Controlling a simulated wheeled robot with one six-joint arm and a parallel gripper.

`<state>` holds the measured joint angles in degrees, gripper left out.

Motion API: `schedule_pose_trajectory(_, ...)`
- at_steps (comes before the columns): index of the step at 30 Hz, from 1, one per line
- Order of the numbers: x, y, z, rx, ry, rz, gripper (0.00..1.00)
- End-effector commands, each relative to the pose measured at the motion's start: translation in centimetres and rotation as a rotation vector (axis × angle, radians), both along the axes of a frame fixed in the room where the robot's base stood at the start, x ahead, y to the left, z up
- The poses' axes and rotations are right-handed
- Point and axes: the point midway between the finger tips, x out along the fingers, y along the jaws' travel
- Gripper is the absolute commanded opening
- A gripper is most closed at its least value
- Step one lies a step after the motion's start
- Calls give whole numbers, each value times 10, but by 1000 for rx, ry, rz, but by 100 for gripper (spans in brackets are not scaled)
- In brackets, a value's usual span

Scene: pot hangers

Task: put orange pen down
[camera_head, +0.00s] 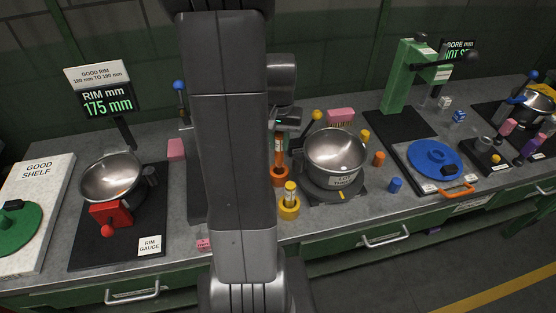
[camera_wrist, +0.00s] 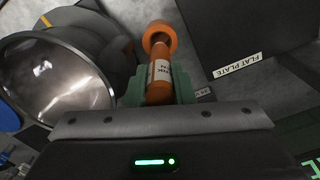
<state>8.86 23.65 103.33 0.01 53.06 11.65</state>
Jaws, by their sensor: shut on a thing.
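The orange pen (camera_wrist: 160,82) has a white label and stands in line with an orange ring-shaped holder (camera_wrist: 158,36). My gripper (camera_wrist: 155,92) is shut around the pen, with green fingers on both sides. In the head view, my gripper (camera_head: 279,138) is above the orange holder (camera_head: 278,176), and the pen (camera_head: 278,152) is upright with its lower end at or in the holder. I cannot tell how deep it sits.
A yellow holder with a yellow pen (camera_head: 290,196) stands close in front. A metal bowl (camera_head: 335,152) on a dark stand is just to the right. A rim gauge with another bowl (camera_head: 112,178) is at the left. A blue disc (camera_head: 434,158) lies farther right.

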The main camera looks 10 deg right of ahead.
Motion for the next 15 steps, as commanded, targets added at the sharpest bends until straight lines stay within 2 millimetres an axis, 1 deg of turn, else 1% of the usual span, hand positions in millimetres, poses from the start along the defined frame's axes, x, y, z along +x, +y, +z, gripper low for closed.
schedule_pose_trajectory(1,-1,0,-9,1,5,0,0)
schedule_pose_trajectory(3,-1,0,-17,0,3,0,0)
schedule_pose_trajectory(7,0,0,-28,1,2,0,0)
schedule_pose_trajectory(12,-1,0,-51,0,3,0,0)
schedule_pose_trajectory(15,0,0,-59,1,2,0,0)
